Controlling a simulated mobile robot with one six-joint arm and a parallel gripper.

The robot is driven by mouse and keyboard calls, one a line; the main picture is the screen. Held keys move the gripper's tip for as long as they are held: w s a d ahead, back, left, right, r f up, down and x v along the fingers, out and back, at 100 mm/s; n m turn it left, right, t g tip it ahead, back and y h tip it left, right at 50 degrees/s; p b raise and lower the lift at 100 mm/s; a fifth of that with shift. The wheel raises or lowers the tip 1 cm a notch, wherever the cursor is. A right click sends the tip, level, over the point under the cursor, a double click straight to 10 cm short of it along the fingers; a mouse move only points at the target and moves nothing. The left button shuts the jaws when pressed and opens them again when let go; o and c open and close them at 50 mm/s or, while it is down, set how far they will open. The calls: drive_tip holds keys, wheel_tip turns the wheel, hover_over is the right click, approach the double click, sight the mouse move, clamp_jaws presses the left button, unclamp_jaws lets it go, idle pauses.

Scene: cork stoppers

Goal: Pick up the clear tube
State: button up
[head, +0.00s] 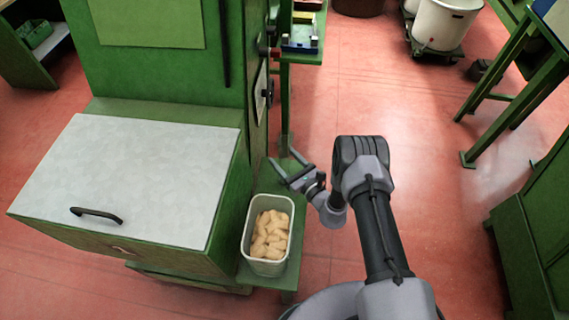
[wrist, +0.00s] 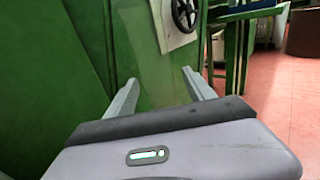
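My gripper (head: 287,165) is open, beside the green machine and above the back part of the low green ledge. I cannot make out a clear tube with certainty in either view. A faint pale upright shape stands near the fingertips in the head view, but I cannot tell whether it is the tube or part of the table leg.
A bin of pale stoppers (head: 251,245) stands on the green ledge (head: 284,283), in front of my gripper. The green machine (head: 160,75) with its grey lid (head: 130,170) is on the left. A blue tray (head: 300,46) sits on a bench behind. Red floor (head: 400,110) is open to the right.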

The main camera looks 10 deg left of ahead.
clamp_jaws()
